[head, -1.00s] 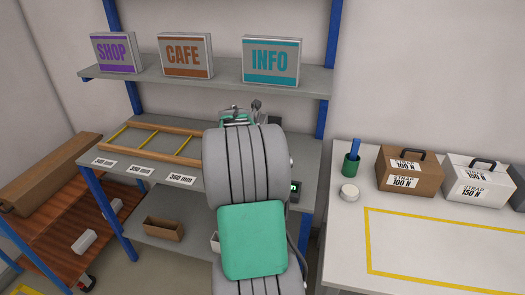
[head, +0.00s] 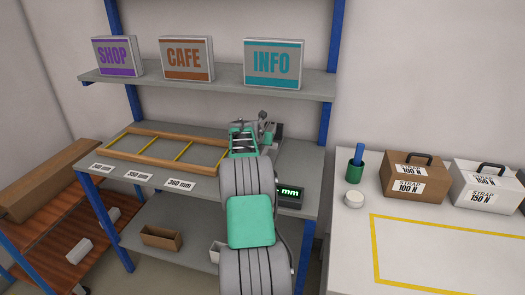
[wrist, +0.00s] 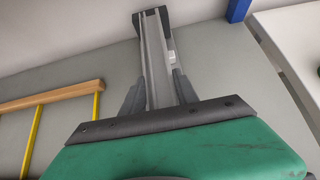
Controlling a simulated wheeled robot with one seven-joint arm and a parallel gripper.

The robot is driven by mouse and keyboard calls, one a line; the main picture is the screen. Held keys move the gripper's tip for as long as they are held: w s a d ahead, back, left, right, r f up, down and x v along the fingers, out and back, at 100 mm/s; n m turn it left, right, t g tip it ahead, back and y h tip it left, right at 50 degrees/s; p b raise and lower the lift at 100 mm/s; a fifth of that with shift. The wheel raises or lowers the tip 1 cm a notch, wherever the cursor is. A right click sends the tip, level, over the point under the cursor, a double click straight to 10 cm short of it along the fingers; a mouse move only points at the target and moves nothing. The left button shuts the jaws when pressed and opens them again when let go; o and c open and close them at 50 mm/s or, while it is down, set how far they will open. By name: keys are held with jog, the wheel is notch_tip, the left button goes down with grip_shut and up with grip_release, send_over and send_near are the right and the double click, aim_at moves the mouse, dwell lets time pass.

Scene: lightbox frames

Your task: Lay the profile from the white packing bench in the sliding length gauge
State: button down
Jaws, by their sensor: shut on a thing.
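My gripper (wrist: 158,84) is shut on a long grey profile (wrist: 155,55) in the wrist view, its two dark fingers on either side of it. The profile runs away from me to a dark end piece (wrist: 150,14). In the head view my gripper (head: 245,138) is over the right part of the grey workbench, at the sliding length gauge (head: 276,130). My arm and gripper hide most of the gauge. Its dark display (head: 290,194) shows green "mm"; the digits are hidden. I cannot tell whether the profile rests in the gauge or just above it.
A wooden frame with yellow rungs (head: 150,132) lies left on the workbench, behind length labels (head: 139,174). A shelf (head: 215,84) with three signs hangs above. The white packing bench (head: 350,255) at right has a clear yellow-outlined area, a green cup (head: 355,172) and strap boxes (head: 407,180).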

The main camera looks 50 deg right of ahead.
jog(key=shift+w+f+p, duration=0.2)
jog(key=shift+f+p, duration=0.2)
jog(key=shift+f, duration=1.3)
jog(key=c, duration=0.9)
grip_release()
jog(key=shift+f, duration=0.1)
